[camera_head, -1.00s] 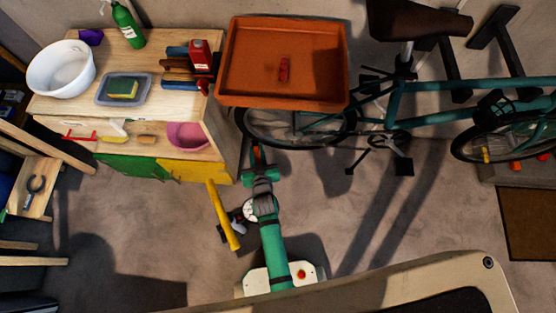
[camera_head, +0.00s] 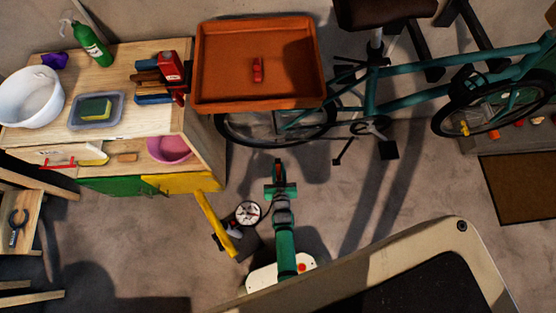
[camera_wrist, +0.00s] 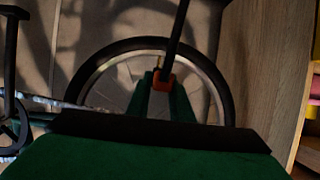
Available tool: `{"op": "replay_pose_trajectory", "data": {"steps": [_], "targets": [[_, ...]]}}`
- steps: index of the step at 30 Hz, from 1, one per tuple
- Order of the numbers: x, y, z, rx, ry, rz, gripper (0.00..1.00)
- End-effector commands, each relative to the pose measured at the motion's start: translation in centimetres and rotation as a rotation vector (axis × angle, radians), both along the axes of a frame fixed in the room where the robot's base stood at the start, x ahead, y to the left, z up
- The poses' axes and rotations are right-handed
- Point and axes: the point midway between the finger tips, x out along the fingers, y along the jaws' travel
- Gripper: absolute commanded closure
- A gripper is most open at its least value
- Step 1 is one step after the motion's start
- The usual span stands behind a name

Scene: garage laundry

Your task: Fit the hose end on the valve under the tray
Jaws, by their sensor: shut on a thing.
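My gripper (camera_head: 279,183) is low in front of the tray in the head view. In the wrist view its green fingers (camera_wrist: 163,103) are shut on an orange piece, apparently the hose end (camera_wrist: 161,80). A thin black length (camera_wrist: 176,38) runs from it toward the top of the picture. In the head view the held piece (camera_head: 278,166) is small and dark orange. The orange-brown tray (camera_head: 225,75) is beyond my gripper, with a bicycle wheel partly beneath it. The valve is not visible; the tray hides what is under it.
A teal bicycle (camera_head: 400,100) stands right of the tray; its wheel (camera_wrist: 100,75) fills the middle of the wrist view. A wooden cabinet (camera_head: 115,120) stands left, with its yellow door (camera_head: 215,215) open. A small red object (camera_head: 258,70) lies in the tray.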

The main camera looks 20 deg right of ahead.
Motion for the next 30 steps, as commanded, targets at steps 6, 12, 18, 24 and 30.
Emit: {"op": "replay_pose_trajectory", "data": {"steps": [6,12,18,24,30], "targets": [[0.2,0.1,0.1,-0.004,0.001,0.002,1.00],[1.6,-0.1,0.1,-0.005,0.000,0.006,1.00],[3.3,-0.7,0.1,-0.005,0.000,0.004,1.00],[4.9,-1.2,0.1,-0.004,0.000,0.003,1.00],[6.6,-1.7,0.1,-0.005,0.001,0.003,1.00]]}}
